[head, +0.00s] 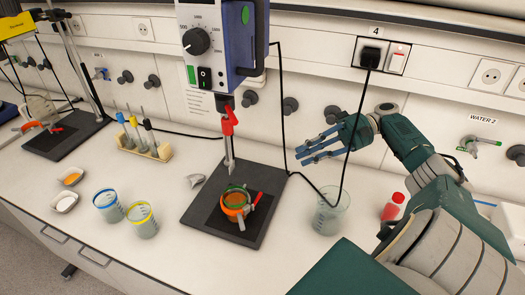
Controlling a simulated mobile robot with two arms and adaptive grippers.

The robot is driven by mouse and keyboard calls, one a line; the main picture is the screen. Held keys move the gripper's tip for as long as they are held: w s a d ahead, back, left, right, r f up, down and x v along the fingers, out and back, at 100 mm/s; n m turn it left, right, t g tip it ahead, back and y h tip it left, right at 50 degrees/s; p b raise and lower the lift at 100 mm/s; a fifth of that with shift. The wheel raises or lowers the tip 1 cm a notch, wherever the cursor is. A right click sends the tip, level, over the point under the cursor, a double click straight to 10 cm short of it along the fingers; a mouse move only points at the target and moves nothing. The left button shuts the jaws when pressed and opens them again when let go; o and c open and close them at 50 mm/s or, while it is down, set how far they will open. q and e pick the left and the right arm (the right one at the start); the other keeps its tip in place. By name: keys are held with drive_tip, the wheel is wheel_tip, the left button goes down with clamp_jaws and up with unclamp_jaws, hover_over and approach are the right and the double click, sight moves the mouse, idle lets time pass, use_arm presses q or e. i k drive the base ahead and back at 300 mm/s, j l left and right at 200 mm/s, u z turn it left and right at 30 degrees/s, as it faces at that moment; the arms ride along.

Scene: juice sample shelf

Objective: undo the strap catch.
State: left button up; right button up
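An orange strap (234,213) goes around a small vessel with brown-orange contents (236,199) on the dark base plate of the stirrer stand. A red lever-like part (257,199), which looks like the strap's catch, sticks up at the strap's right side. Whether it is latched is too small to tell. My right gripper (300,156), with blue fingers, is up and to the right of the vessel, near the back wall. Its fingers are apart with nothing between them, and it does not touch the strap. My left gripper is not in view.
The stirrer (213,45) hangs above the vessel, with a red-topped shaft (228,125). A black cable loops down beside my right gripper. A beaker (330,214) and a red-capped bottle (392,208) stand to the right. Two beakers (108,206) (142,221) stand left; the front counter is clear.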

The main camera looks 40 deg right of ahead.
sight(260, 195)
drive_tip(key=k+j, duration=0.25)
drive_tip(key=j, duration=0.2)
drive_tip(key=k+j, duration=0.25)
drive_tip(key=j, duration=0.15)
drive_tip(key=k+j, duration=0.2)
drive_tip(key=j, duration=0.25)
drive_tip(key=k+j, duration=0.25)
drive_tip(key=j, duration=0.2)
